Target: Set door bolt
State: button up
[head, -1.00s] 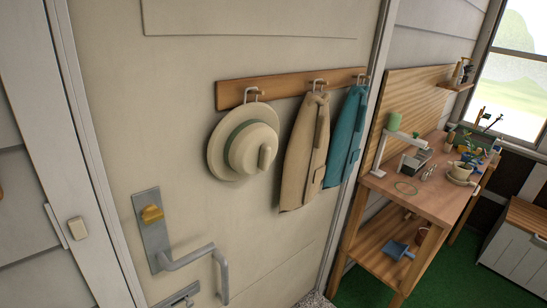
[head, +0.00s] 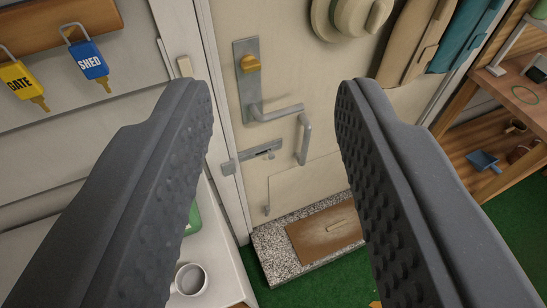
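The door bolt (head: 255,155) is a small grey metal slide bolt low on the cream door (head: 290,85), below the lever handle (head: 292,118) and the yellow thumb-turn (head: 250,64) on its grey plate. A grey bracket (head: 228,167) sits on the frame to its left. I cannot tell whether the bolt bar reaches into it. My gripper (head: 275,95) is open and empty. Its two dark, studded fingers stand wide apart in the foreground, with the bolt and handle seen in the gap between them, apart from both.
A stone step with a brown mat (head: 326,232) lies at the door's foot. A white surface with a grey cup (head: 189,279) is lower left. Tagged keys, yellow GATE (head: 20,80) and blue SHED (head: 89,60), hang upper left. A wooden bench (head: 509,108) stands right.

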aim_at(273, 158)
dwell(0.3)
jog(key=w+d+f+n+t+b, duration=0.15)
jog(key=w+d+f, duration=0.25)
jog(key=w+f, duration=0.9)
jog(key=w+d+f+n+b, duration=0.15)
jog(key=w+d+f, duration=0.35)
jog(key=w+f, duration=0.9)
jog(key=w+a+f+n+y+b, duration=0.15)
jog(key=f+y, duration=0.25)
jog(key=f, duration=1.3)
jog(key=w+a+f+y+b, duration=0.1)
jog(key=a+f+y+b, duration=0.2)
jog(key=f, duration=1.4)
jog(key=b+x, duration=0.2)
jog(key=x, duration=1.1)
jog(key=shift+r+b, duration=0.1)
jog(key=shift+b, duration=0.3)
grip_shut()
jog(key=shift+s, duration=0.1)
